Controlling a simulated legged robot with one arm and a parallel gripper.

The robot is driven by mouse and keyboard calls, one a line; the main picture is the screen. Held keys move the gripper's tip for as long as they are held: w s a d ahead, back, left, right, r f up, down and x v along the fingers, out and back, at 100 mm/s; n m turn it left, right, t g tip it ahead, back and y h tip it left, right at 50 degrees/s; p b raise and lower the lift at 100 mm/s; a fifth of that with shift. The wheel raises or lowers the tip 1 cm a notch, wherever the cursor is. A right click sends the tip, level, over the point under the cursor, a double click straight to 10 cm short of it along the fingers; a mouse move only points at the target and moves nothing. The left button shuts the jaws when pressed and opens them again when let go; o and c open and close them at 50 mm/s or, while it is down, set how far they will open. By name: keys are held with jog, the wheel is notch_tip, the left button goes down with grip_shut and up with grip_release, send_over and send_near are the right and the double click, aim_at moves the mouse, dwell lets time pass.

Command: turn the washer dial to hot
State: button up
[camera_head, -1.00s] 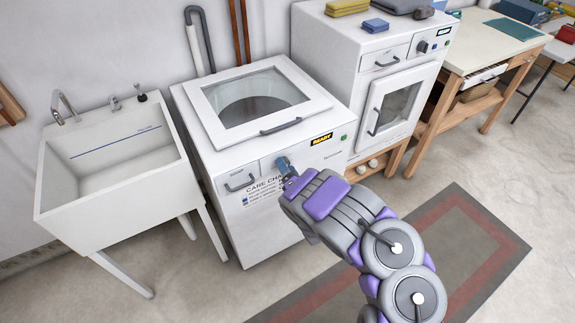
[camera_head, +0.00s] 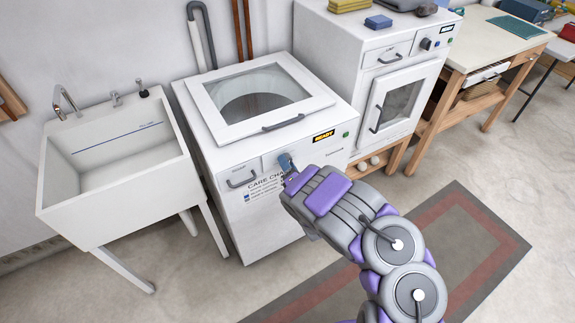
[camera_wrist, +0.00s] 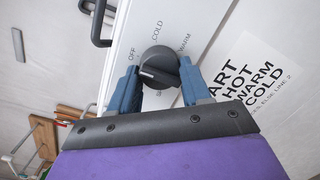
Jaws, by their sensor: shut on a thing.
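The washer (camera_head: 228,152) is a white top-loader with a glass lid, left of centre in the head view. Its dark round dial (camera_wrist: 160,62) shows in the wrist view, with OFF, COLD and WARM printed around it. More lettering below the dial is mostly hidden by it and my gripper. A pale mark on the dial's raised grip faces lower left in the picture; I cannot tell which setting it marks. My gripper (camera_head: 287,166) is at the washer's front panel, its blue fingers on either side of the dial, shut on it. In the head view the gripper hides most of the dial.
A white sink (camera_head: 118,170) stands left of the washer. A white machine with a front door (camera_head: 395,105) stands to the right, then a wooden workbench (camera_head: 480,55). A care chart (camera_wrist: 262,85) is on the washer's front. A grey and red rug (camera_head: 465,240) lies on the floor.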

jog(key=shift+d, duration=0.15)
jog(key=shift+d+f+m+g+y+p, duration=0.1)
jog(key=shift+m+g+y+p, duration=0.35)
jog(key=shift+m+p, duration=3.5)
jog(key=shift+d+f+m+g+y+p, duration=0.1)
jog(key=shift+m+g+y+p, duration=0.45)
jog(key=shift+m, duration=6.5)
jog(key=shift+d+f+m+g+y+p, duration=0.1)
jog(key=shift+m+y+p, duration=0.4)
jog(key=shift+m+p, duration=3.65)
jog(key=m+b, duration=0.2)
jog(key=m, duration=0.1)
jog(key=shift+b, duration=0.4)
